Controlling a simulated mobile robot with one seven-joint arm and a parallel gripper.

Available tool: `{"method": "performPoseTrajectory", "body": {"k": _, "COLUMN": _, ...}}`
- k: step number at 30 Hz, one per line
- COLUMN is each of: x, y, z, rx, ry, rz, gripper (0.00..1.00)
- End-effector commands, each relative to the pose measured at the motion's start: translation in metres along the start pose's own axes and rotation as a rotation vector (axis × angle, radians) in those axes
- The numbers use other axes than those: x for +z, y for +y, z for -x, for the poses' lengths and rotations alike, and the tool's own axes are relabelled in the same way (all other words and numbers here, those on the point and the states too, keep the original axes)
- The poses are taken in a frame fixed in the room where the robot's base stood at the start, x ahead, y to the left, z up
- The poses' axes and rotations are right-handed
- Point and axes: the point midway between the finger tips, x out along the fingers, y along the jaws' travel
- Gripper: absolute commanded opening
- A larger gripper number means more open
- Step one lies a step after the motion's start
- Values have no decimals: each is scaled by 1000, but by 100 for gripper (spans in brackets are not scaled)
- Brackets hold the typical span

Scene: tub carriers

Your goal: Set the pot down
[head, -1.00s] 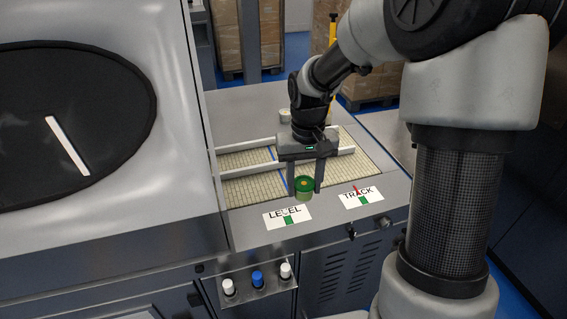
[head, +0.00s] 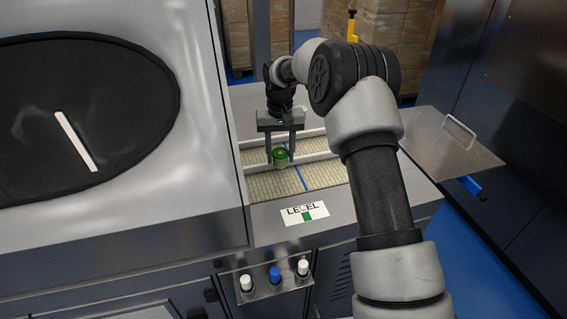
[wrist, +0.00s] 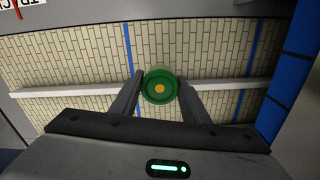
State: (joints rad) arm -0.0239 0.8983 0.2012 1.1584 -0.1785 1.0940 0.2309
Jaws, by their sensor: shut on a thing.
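The pot (head: 280,158) is a small green cylinder with a darker green top and a yellow spot at its centre. My gripper (head: 281,157) is shut on it from above, one finger on each side. In the wrist view the pot (wrist: 159,87) sits between the two fingertips, over the tiled belt (wrist: 80,60) and overlapping a white rail (wrist: 55,91). The belt (head: 320,174) lies under it in the head view, with a blue line to the pot's right. I cannot tell whether the pot's underside touches the belt.
White rails (head: 316,146) run across the belt. A LEVEL sign (head: 304,213) lies on the front ledge, above white and blue knobs (head: 274,275). A large machine housing (head: 200,120) stands close on the left. A metal plate with a handle (head: 450,150) is at the right.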

Motion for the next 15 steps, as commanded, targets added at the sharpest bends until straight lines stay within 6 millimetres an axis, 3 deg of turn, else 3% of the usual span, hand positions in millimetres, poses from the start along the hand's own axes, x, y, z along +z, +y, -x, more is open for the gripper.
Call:
{"method": "performPoseTrajectory", "body": {"k": 10, "x": 1, "y": 0, "z": -37, "rx": -1, "ry": -2, "rz": 1, "gripper": 19}}
{"method": "performPoseTrajectory", "body": {"k": 15, "x": 0, "y": 0, "z": -42, "rx": -1, "ry": 2, "rz": 1, "gripper": 19}}
